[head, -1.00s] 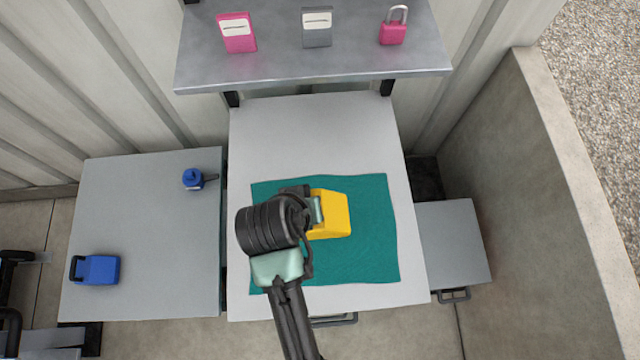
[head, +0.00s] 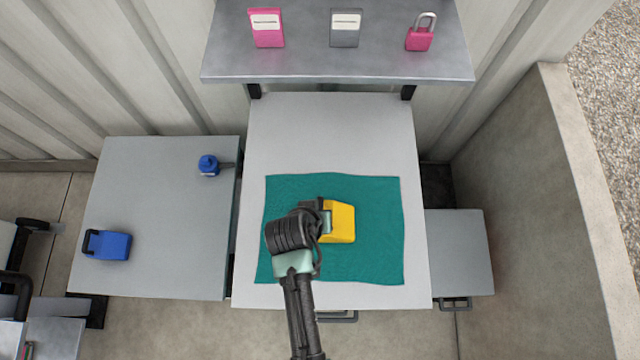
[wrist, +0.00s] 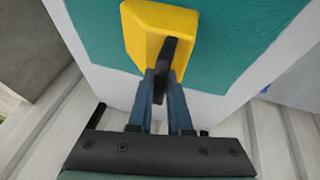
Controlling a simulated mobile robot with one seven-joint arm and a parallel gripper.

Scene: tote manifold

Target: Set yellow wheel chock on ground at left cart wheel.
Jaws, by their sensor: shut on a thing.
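The yellow wheel chock (head: 342,222) is over the teal mat (head: 365,262) on the middle table in the head view. My gripper (head: 325,217) is at the chock's left side. In the wrist view, my gripper's fingers (wrist: 160,88) are shut on the black handle (wrist: 167,62) of the yellow chock (wrist: 145,28). I cannot tell whether the chock touches the mat. Part of a cart (head: 45,338) shows at the lower left edge of the head view. I cannot make out its left wheel.
A blue block with a black handle (head: 113,245) and a small blue item (head: 208,165) sit on the left table (head: 160,215). A shelf (head: 300,68) holds pink and grey items and a padlock (head: 419,38). A low wall (head: 540,220) stands right. Concrete floor shows in front.

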